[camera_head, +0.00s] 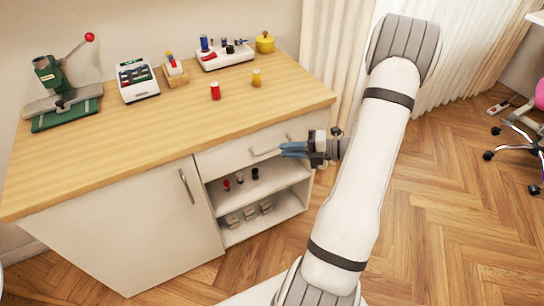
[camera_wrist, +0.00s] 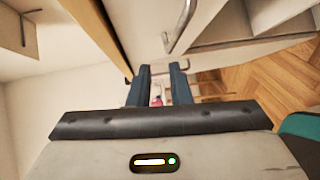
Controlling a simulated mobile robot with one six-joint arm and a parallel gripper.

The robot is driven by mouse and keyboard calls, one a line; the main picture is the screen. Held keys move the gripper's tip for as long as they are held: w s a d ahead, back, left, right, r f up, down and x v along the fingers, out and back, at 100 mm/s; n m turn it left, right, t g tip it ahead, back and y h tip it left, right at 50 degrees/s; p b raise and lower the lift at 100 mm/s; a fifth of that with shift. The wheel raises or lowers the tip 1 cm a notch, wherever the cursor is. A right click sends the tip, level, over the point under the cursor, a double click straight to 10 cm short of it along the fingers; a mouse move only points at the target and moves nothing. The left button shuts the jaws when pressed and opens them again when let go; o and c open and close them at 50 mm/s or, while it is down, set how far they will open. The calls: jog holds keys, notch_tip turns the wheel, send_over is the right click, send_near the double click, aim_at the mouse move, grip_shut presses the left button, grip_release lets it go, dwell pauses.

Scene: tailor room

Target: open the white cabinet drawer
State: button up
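The white cabinet (camera_head: 130,225) stands under a wooden worktop. Its drawer (camera_head: 235,153) is the upper right front panel and looks closed. The drawer's metal bar handle (camera_head: 264,152) runs along that front. My gripper (camera_head: 284,150) is at the right part of the handle, its blue fingers pointing left and partly covering it. In the wrist view the two fingers (camera_wrist: 160,68) are apart with a gap between them. A curved metal handle (camera_wrist: 182,28) shows just beyond the tips. I cannot tell whether the fingers touch it.
Below the drawer are open shelves (camera_head: 262,183) with small spools and other items. A cabinet door with a vertical handle (camera_head: 186,186) is to the left. A press (camera_head: 60,90), a red spool (camera_head: 215,91) and other items stand on the worktop (camera_head: 150,130).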

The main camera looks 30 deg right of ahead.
aim_at(272, 150)
jog(key=w+a+f+m, duration=0.1)
jog(key=w+a+f+m+t+b, duration=0.1)
jog(key=w, duration=0.1)
jog(key=w+a+f, duration=0.1)
jog(key=w, duration=0.1)
jog(key=shift+w+a+f+m+t+b, duration=0.15)
jog(key=shift+m+t+b, duration=0.15)
jog(key=shift+m+b, duration=0.1)
jog(key=shift+c, duration=0.2)
grip_shut()
